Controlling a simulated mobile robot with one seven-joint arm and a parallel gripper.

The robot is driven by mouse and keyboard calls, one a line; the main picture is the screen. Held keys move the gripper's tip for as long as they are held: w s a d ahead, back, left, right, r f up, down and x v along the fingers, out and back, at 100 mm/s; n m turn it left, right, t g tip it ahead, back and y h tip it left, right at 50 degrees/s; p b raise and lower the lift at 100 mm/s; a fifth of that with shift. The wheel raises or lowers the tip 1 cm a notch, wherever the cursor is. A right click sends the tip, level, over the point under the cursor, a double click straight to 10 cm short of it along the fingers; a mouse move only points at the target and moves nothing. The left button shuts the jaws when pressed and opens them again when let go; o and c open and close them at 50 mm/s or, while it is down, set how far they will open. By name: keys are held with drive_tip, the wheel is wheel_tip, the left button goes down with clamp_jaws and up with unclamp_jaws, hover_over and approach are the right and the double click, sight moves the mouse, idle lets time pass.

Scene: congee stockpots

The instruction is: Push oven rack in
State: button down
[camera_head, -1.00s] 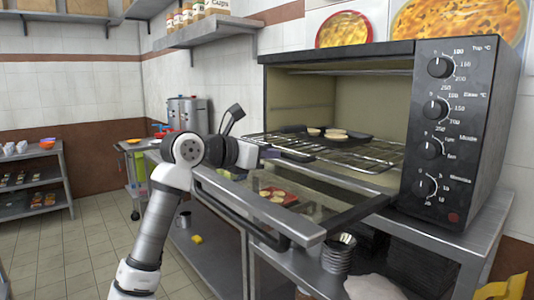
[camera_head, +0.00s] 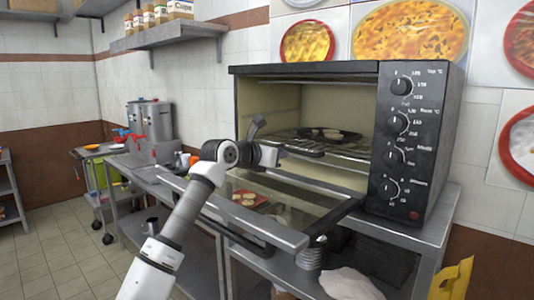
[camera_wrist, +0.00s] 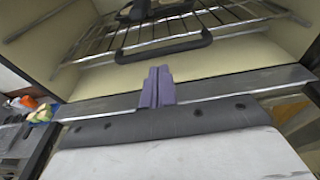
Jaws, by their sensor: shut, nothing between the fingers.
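The black toaster oven (camera_head: 305,69) stands on a steel counter with its glass door (camera_head: 290,203) folded down. A gap shows between the fingertips and the handle. In the head view my wrist hides most of the gripper (camera_head: 278,154).
The lowered door lies under my arm, with its bar handle (camera_head: 246,228) at the front. A red plate of food (camera_head: 248,198) shows through the glass. Steel stockpots (camera_head: 150,118) stand on the counter at left. Open floor (camera_head: 60,255) lies at front left.

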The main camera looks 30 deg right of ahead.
drive_tip(key=shift+d, duration=0.25)
drive_tip(key=shift+a, duration=0.1)
